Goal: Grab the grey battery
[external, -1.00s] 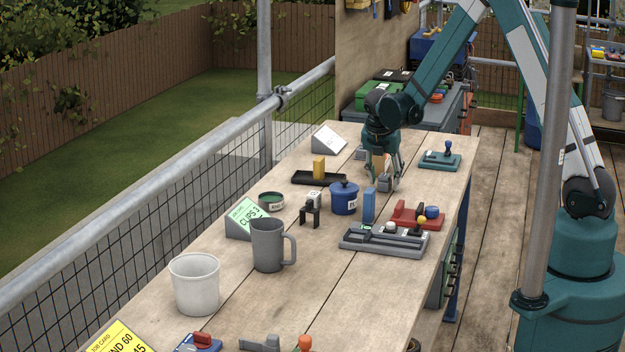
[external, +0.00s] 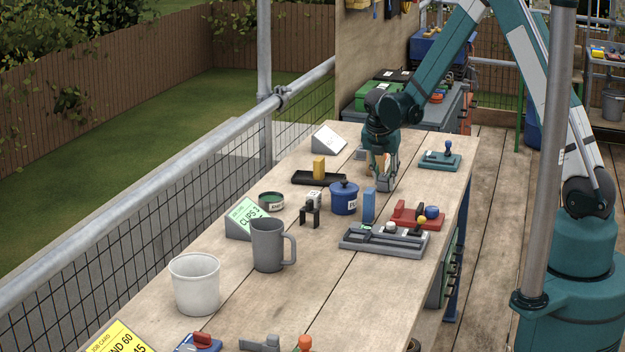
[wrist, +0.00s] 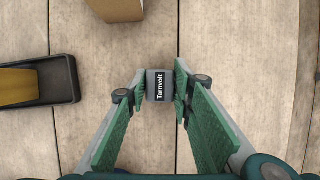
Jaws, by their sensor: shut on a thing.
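The grey battery (wrist: 159,86) shows in the wrist view as a small grey block with a black label reading "Tarnvolt". My gripper (wrist: 160,88) is shut on it, with one green-padded finger against each side. In the external view my gripper (external: 383,186) points down at the far part of the bench, and the battery (external: 382,185) shows between its fingertips. It is at bench level; I cannot tell whether it touches the wood.
Left of my gripper is a black tray (external: 333,181) with a yellow block (external: 319,168). A tan block (wrist: 115,8) lies just beyond. Nearer are a blue pot (external: 344,197), a blue block (external: 368,206) and a grey rack (external: 350,243). A teal stand (external: 438,163) is to the right.

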